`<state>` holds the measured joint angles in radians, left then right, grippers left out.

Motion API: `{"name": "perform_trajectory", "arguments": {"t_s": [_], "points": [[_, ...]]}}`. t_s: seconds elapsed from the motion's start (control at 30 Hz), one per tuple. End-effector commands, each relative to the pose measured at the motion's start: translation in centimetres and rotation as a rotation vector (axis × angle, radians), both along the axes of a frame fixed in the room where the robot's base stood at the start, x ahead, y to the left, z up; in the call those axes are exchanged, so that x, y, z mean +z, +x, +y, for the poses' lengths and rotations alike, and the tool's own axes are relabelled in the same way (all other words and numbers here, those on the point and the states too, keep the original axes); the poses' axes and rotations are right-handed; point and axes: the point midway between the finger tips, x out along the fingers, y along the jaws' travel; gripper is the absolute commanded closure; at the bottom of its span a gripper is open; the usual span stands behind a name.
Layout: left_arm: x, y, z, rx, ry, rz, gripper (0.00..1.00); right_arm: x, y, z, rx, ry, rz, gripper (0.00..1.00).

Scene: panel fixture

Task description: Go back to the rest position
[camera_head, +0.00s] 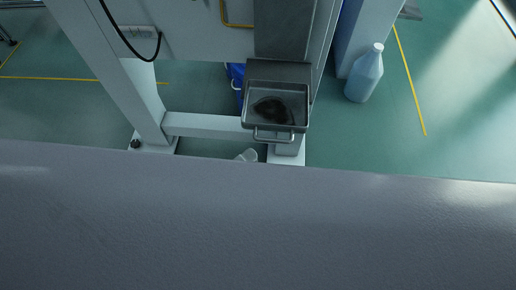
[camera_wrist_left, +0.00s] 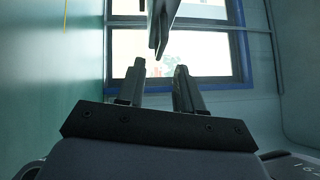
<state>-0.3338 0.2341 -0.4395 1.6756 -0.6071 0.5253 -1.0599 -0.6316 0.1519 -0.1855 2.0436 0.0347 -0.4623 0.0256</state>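My left gripper (camera_wrist_left: 158,88) shows in the left wrist view. Its two dark fingers stand clearly apart, with nothing between their tips. In the head view I cannot make out either gripper; a wide grey surface, which looks like part of my own body, fills the lower half. The panel fixture (camera_head: 190,40) stands beyond it on light legs. A metal tray (camera_head: 259,125) with a handle and a dark thing inside sits at the fixture's front, well apart from me.
A pale blue bottle (camera_head: 366,76) stands right of the fixture. Green floor with yellow lines lies around. A grey pointed shape (camera_wrist_left: 161,25), not clearly identifiable, hangs before a bright window (camera_wrist_left: 207,52) in the wrist view.

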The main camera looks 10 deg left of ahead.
Motion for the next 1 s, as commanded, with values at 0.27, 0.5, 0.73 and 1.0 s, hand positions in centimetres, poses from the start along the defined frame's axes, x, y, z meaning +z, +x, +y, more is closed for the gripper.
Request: {"name": "perform_trajectory", "arguments": {"t_s": [0.27,0.5,0.73,1.0], "points": [[0.0,-0.6,0.5,-0.001,-0.001,-0.002,0.64,-0.3,-0.5,-0.1,-0.001,-0.001,0.012,1.00],[0.0,-0.5,0.5,-0.001,0.000,-0.001,0.64,-0.3,-0.5,-0.1,-0.001,-0.002,0.012,1.00],[-0.1,-0.3,0.8,0.015,-0.016,0.026,0.64,-0.3,-0.4,-0.1,-0.001,-0.002,0.011,1.00],[-1.8,1.6,6.5,0.314,-0.402,0.546,0.64,-0.1,-0.1,-0.1,-0.001,-0.002,0.005,1.00]]}}
